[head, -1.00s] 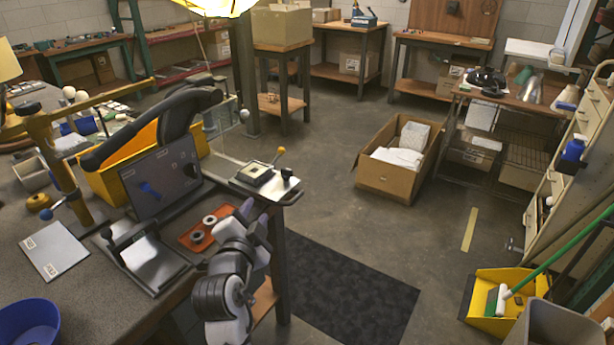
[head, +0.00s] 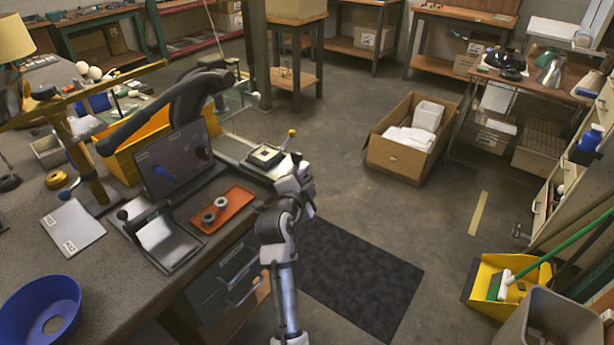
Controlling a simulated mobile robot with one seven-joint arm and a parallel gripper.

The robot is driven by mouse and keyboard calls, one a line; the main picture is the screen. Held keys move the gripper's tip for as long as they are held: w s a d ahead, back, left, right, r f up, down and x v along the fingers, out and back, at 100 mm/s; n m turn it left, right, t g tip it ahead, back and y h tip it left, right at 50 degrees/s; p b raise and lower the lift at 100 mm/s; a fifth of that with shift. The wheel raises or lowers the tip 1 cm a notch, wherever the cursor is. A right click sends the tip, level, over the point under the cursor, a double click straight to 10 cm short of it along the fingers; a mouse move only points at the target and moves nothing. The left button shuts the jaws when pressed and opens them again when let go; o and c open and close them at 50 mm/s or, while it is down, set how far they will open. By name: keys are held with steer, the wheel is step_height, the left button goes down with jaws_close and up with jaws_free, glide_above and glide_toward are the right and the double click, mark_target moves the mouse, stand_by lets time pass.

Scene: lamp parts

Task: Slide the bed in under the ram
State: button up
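A pale metal plate with a dark-framed square fixture, seemingly the bed (head: 238,150), lies at the right end of the bench. A lever with a yellow ball stands at its far edge. A large black curved press frame (head: 192,102) rises behind and left of it. I cannot make out the ram itself; the plate appears right of the frame, not beneath it. My gripper (head: 296,172) is at the plate's right front corner, beside the black knob there. My wrist hides much of that corner. Whether the fingers touch or hold the knob cannot be told.
On the bench are an orange tray (head: 240,203) with two grey rings, a dark upright panel (head: 173,160), a yellow bin (head: 121,166) and a blue bowl (head: 70,322). A cardboard box (head: 398,161) stands on the floor. A dark mat (head: 360,280) lies clear beside the bench.

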mark_target(280, 167)
steer(key=shift+w+d+f, duration=0.1)
steer(key=shift+w+d, duration=0.1)
steer(key=shift+w, duration=0.3)
steer(key=shift+f, duration=0.1)
jaws_close()
steer(key=shift+w+a+f, duration=0.15)
steer(key=shift+a, duration=0.1)
steer(key=w+a+b, duration=0.2)
steer(key=a, duration=0.1)
